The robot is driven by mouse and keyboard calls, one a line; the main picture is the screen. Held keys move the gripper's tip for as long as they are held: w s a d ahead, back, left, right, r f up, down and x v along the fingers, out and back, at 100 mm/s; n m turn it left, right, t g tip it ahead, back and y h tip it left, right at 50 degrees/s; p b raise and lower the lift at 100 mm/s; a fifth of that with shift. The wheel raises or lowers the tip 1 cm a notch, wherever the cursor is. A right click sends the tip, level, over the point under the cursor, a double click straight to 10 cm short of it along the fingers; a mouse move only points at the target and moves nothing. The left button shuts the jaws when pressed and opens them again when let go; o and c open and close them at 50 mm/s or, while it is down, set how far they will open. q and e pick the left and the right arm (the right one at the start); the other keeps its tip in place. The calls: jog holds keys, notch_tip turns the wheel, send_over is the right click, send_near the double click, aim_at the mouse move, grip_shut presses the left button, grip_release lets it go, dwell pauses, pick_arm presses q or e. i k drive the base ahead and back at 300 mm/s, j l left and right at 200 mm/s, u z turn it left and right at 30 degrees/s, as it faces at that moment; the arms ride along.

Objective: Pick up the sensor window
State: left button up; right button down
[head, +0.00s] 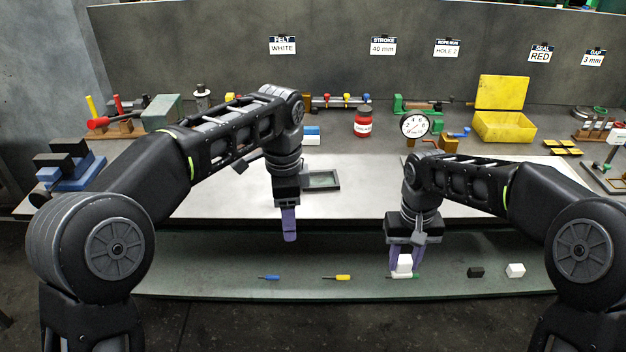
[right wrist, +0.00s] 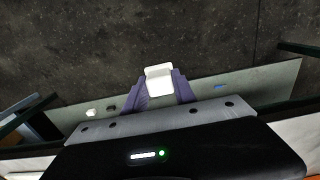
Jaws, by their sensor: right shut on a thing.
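No part is labelled as the sensor window; a dark square frame with a greenish pane (head: 322,180) lies on the pale bench top just right of my left gripper. My right gripper (head: 404,270) is shut on a white block (head: 405,262), low over the front ledge. The right wrist view also shows the white block (right wrist: 159,79) between the purple fingers. My left gripper (head: 289,238) points down in front of the bench, its fingers seen edge-on, so its opening is unclear.
A red jar (head: 362,124), a dial gauge (head: 414,125) and an open yellow box (head: 505,127) stand behind.

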aim_at(327, 179)
jog(key=i, duration=1)
